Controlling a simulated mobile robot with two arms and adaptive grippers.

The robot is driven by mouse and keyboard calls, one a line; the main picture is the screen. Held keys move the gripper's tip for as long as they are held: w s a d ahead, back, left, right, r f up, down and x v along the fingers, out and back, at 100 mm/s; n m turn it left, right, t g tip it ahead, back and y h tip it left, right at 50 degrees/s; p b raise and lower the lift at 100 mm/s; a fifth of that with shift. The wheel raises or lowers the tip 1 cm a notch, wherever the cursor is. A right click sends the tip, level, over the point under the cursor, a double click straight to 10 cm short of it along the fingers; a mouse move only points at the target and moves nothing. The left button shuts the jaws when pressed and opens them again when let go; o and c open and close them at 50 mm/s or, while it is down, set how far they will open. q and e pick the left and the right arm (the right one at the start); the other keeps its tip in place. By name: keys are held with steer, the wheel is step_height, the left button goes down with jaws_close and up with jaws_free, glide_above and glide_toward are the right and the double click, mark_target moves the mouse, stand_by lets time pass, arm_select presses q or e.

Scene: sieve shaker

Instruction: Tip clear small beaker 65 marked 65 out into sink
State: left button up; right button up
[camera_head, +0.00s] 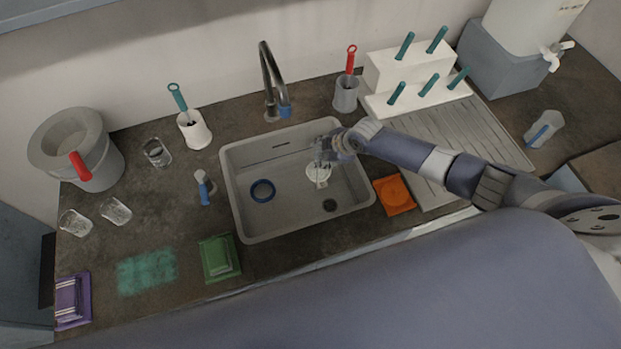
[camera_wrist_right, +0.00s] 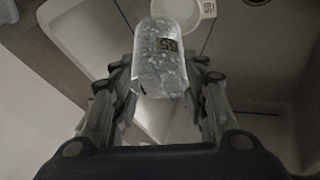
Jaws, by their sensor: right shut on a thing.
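The clear small beaker (camera_wrist_right: 160,62), with speckled contents or residue inside, is between the fingers of my right gripper (camera_wrist_right: 160,95) in the right wrist view. Its dark mark appears turned over and reads roughly as 65. In the head view my right gripper (camera_head: 322,158) is over the upper right part of the grey sink (camera_head: 285,215), shut on the beaker, which is mostly hidden there. The beaker looks tilted well over, but I cannot tell whether anything is flowing out. My left gripper is not in view.
A white scoop or cup (camera_head: 318,173) and a blue ring (camera_head: 262,190) are in the sink. The tap (camera_head: 271,85) stands behind it. A green tray (camera_head: 219,257) and an orange dish (camera_head: 395,194) flank it. Glass beakers (camera_head: 115,211) stand left. A white rack (camera_head: 410,75) stands right.

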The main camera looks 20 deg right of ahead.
steer(key=shift+s+a+r+p, duration=0.1)
steer(key=shift+s+a+p, duration=0.05)
steer(key=shift+p, duration=0.15)
steer(key=shift+s+a+r+t+h+p, duration=0.1)
steer(key=shift+s+a+t+h+p, duration=0.35)
steer(key=shift+p, duration=0.45)
steer(key=shift+s+a+n, duration=0.1)
steer(key=shift+n, duration=0.2)
steer(key=shift+s+a+r+t+h, duration=0.1)
steer(key=shift+s+a+t+h, duration=0.2)
steer(key=shift+t, duration=0.25)
steer(key=shift+s+a+r+n+t+h+b, duration=0.2)
steer(key=shift+s+n+t+h+b, duration=0.15)
steer(key=shift+t+h+b, duration=0.55)
stand_by(0.9)
steer(key=shift+s+a+r+n+t+h+b, duration=0.15)
steer(key=shift+n+t+h+b, duration=0.45)
steer(key=shift+b, duration=1.7)
steer(key=shift+s+a+r+n+t+h+b, duration=0.2)
steer(key=shift+t+b, duration=0.7)
steer(key=shift+b, duration=1.4)
steer(key=shift+s+a+t+b, duration=0.15)
steer(key=shift+t+b, duration=0.15)
steer(key=shift+b, duration=0.15)
